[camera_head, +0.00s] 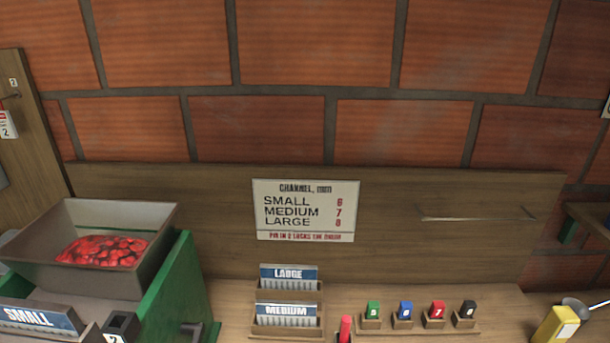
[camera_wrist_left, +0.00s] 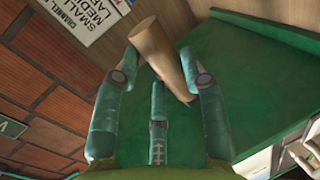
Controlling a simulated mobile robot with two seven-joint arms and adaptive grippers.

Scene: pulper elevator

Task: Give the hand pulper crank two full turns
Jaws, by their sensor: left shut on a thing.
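The hand pulper shows at the left of the head view as a green body (camera_head: 176,292) under a grey hopper (camera_head: 95,217) holding red cherries (camera_head: 103,250). A dark part (camera_head: 197,329) juts from its right side at the bottom edge; I cannot tell whether it belongs to the crank. In the left wrist view, my left gripper (camera_wrist_left: 166,68) is shut on a tapered wooden crank handle (camera_wrist_left: 163,50), with its teal fingers on either side. The green pulper body (camera_wrist_left: 250,90) lies behind it. Neither gripper shows in the head view.
A channel chart (camera_head: 305,211) hangs on the wooden backboard. LARGE (camera_head: 288,274) and MEDIUM (camera_head: 284,311) plates stand in a rack. A SMALL plate (camera_head: 40,317) sits at the pulper's front. Numbered coloured blocks (camera_head: 405,311) and a yellow container (camera_head: 556,325) stand to the right.

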